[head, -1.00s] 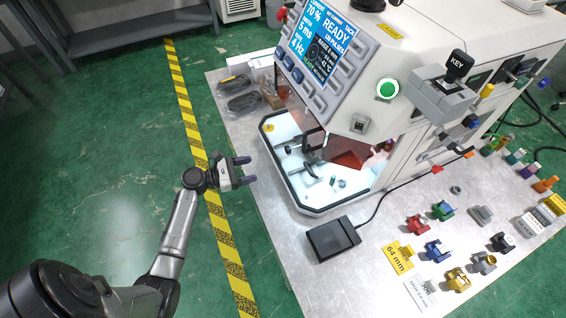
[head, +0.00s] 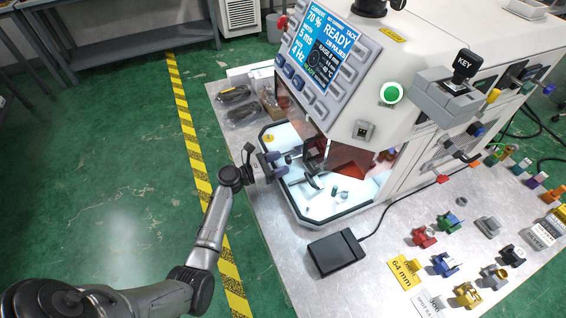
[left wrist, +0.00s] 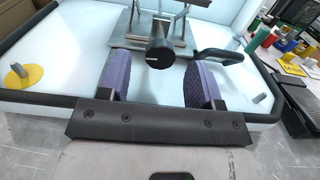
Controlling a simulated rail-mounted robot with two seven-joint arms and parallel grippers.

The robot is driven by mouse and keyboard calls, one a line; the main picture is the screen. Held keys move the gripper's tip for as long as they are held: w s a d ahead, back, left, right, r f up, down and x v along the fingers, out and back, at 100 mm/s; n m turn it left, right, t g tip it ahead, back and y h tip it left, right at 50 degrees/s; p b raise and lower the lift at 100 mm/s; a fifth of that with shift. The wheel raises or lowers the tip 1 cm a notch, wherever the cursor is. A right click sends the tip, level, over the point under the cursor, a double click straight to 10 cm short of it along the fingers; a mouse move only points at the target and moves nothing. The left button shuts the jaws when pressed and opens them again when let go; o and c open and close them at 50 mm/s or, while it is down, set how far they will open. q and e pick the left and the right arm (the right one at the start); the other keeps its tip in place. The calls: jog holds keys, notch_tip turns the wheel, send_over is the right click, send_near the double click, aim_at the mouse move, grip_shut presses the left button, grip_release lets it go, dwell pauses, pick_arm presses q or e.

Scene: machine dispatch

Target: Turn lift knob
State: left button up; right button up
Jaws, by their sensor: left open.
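The lift knob (left wrist: 158,52) is a round black knob with a short white mark, in front of a small metal stage in the left wrist view. In the head view the knob (head: 289,159) is small and partly crowded by the gripper. My left gripper (left wrist: 160,72) is open, with one purple-padded finger on each side of the knob's near end and visible gaps between. In the head view my left gripper (head: 279,162) reaches over the tray edge of the machine's work chamber. My right gripper is not in view.
A curved black lever (left wrist: 220,54) lies just right of the knob in the left wrist view. The white tray (head: 318,214) has a raised black rim. A black foot pedal (head: 336,252) and several coloured parts sit on the metal table (head: 375,287).

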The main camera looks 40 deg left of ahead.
pick_arm(q)
jog(key=shift+x, duration=0.85)
jog(key=c, duration=0.9)
